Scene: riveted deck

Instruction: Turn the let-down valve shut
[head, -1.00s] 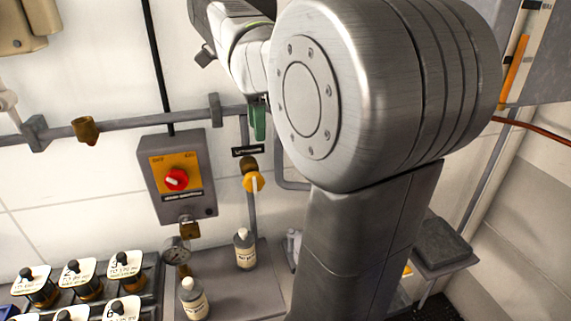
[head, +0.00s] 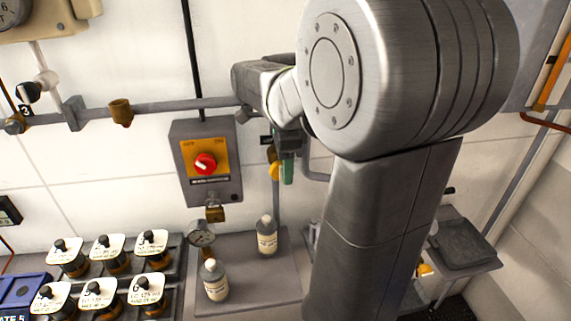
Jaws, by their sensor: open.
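A small brass valve with a yellow handle (head: 274,170) sits on a vertical pipe, right of the grey switch box. A black label is above it, but its words are too small to read, so I cannot confirm it is the let-down valve. My gripper (head: 287,168) hangs from the arm right at this valve and covers most of it. One green fingertip shows just right of the yellow handle; the other finger is hidden. The gripper is open. I cannot tell whether it touches the handle or how the handle is turned.
The grey box with a red knob (head: 205,163) and a brass padlock (head: 215,213) is left of the valve. A gauge (head: 200,234) and two bottles, one rear (head: 267,236) and one front (head: 215,281), stand below. Several labelled jars (head: 110,255) fill racks at left.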

